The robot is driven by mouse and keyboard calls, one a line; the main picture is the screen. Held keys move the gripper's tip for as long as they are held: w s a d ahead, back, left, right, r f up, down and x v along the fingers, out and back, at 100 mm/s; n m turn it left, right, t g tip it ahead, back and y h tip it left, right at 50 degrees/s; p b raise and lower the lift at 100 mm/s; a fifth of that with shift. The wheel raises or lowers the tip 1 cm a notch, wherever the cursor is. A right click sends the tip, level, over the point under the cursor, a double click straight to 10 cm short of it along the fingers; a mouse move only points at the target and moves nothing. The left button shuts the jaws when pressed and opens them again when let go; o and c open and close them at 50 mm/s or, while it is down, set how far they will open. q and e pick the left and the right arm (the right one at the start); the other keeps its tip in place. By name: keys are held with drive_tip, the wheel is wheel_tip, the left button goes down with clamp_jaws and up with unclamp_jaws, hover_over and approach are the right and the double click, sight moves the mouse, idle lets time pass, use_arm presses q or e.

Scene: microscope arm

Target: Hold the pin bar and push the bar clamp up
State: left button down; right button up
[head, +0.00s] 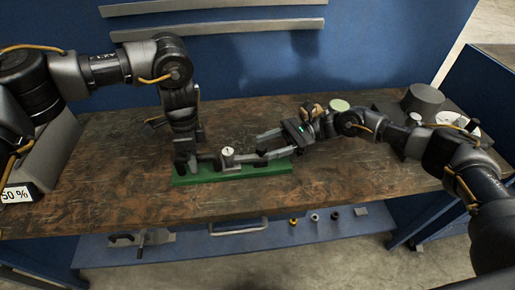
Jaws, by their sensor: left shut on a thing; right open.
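A green base plate (235,174) lies on the wooden table, with small dark and grey parts along it. A grey post with a pale round top (227,153) stands near its middle; I cannot tell whether this is the bar clamp. My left gripper (186,163) points down at the plate's left end and is shut on a dark part, which looks like the pin bar but is mostly hidden by the fingers. My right gripper (260,149) comes in from the right, its two fingers spread and pointing left, over the plate's right part and just right of the post. Its fingers look empty.
The wooden table (110,190) is clear in front of the plate. A grey cylinder (422,100), a pale green disc (339,104) and a brownish object (312,110) stand at the back right, near my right arm. A blue panel (300,60) rises behind. A lower shelf (200,246) holds several small parts.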

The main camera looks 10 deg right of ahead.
drive_tip(key=v, duration=0.7)
drive_tip(key=shift+r, duration=0.1)
use_arm(q)
drive_tip(key=c, duration=1.2)
unclamp_jaws()
drive_tip(key=shift+o, duration=0.2)
wheel_tip(320, 180, up, 12)
drive_tip(key=w, duration=0.2)
drive_tip(key=shift+w, duration=0.2)
